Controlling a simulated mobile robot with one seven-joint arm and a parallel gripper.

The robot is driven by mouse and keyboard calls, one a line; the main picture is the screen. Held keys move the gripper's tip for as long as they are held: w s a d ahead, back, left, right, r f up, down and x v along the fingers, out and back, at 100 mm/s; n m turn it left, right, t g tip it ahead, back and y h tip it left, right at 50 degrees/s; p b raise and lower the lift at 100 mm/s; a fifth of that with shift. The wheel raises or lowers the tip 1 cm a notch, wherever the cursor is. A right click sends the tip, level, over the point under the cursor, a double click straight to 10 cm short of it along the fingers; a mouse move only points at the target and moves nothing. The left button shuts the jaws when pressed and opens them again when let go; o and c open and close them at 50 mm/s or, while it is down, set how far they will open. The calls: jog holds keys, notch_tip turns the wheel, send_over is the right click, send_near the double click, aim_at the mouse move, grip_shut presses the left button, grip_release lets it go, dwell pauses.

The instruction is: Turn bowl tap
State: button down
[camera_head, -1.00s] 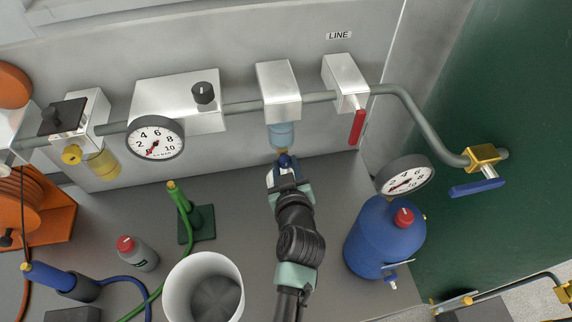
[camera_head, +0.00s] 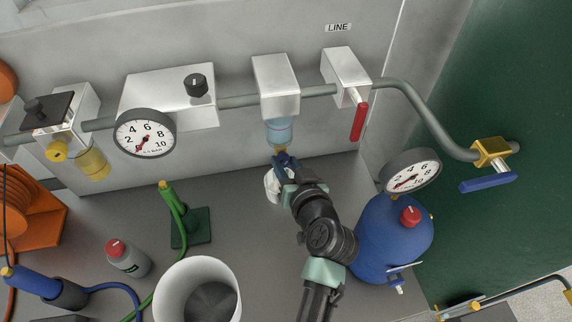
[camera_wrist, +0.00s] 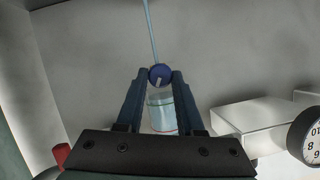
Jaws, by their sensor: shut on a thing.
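The clear bluish bowl (camera_head: 279,131) hangs under a metal block (camera_head: 275,85) on the pipe. It also shows in the wrist view (camera_wrist: 161,112). The small round blue tap knob (camera_wrist: 160,74) is at the bowl's end. My gripper (camera_wrist: 160,78) is shut on this knob, with one dark blue finger on either side. My gripper in the head view (camera_head: 284,160) is just below the bowl, where its fingers mostly hide the knob. In the wrist view a thin pale-blue stream (camera_wrist: 151,30) runs from the knob away from the bowl.
A white object (camera_head: 274,186), partly hidden by my gripper, is below the bowl. A red lever (camera_head: 358,120) and blue tank (camera_head: 392,240) are to the right. A gauge (camera_head: 145,133) is left. A white bucket (camera_head: 190,280) stands in front.

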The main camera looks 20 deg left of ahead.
jog(key=c, duration=0.5)
grip_release()
jog(key=shift+c, duration=0.2)
jog(key=shift+s+d, duration=0.1)
jog(key=b+v, duration=0.2)
jog(key=v, duration=1)
jog(key=shift+s+d, duration=0.2)
jog(key=shift+s, duration=0.1)
jog(key=shift+r, duration=0.1)
jog(key=w+d+r+t+h, duration=0.1)
jog(key=w+d+r+t, duration=0.15)
jog(key=r, duration=0.55)
jog(key=w+d+r+m+t+h, duration=0.1)
jog(key=w+r+t+h, duration=0.15)
jog(key=r, duration=0.55)
jog(key=w+d+r+t, duration=0.1)
jog(key=w+r+t, duration=0.15)
jog(key=r, duration=0.65)
jog(key=s+d+r+m+t+h, duration=0.1)
jog(key=s+r+t, duration=0.3)
jog(key=r, duration=0.7)
jog(key=s+d+r+m+t+h, duration=0.2)
jog(key=s+r+t+h, duration=0.2)
jog(key=r, duration=0.8)
jog(key=shift+s+d+r+m+t, duration=0.25)
jog(key=shift+s+t, duration=0.5)
jog(key=shift+s, duration=0.5)
